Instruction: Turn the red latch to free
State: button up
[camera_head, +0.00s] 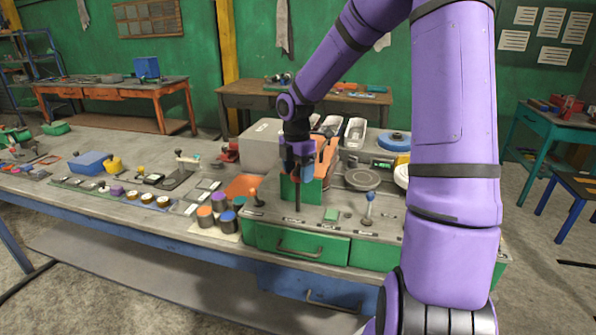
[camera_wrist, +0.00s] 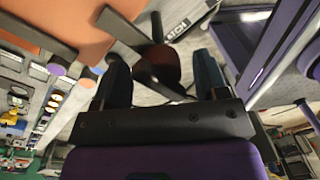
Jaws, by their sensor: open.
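In the wrist view, a dark red round piece (camera_wrist: 154,68) shows between my two fingers, with a dark bar beside it; it looks like the red latch. My gripper (camera_wrist: 161,62) is open, with one finger on each side of this piece and gaps visible. I cannot tell whether either finger touches it. In the head view, my gripper (camera_head: 298,176) points down over the bench in front of a green block (camera_head: 312,190). The latch is not clearly visible there, and its angle is hard to read.
A lever with an orange knob (camera_head: 254,197) stands left of my gripper, and one with a blue knob (camera_head: 369,197) stands right. Short coloured cylinders (camera_head: 205,217) stand further left. A grey box (camera_head: 262,146) is behind. Green drawers (camera_head: 298,243) face the front.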

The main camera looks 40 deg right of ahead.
jog(key=c, duration=0.9)
jog(key=shift+m, duration=0.3)
jog(key=m, duration=0.3)
jog(key=shift+m, duration=0.3)
jog(key=m, duration=0.9)
jog(key=shift+m+y, duration=0.3)
jog(key=shift+m, duration=0.1)
jog(key=m, duration=0.3)
jog(key=shift+t, duration=0.3)
jog(key=shift+o, duration=0.3)
jog(key=shift+m, duration=0.5)
jog(key=shift+o, duration=0.2)
jog(key=shift+s, duration=0.1)
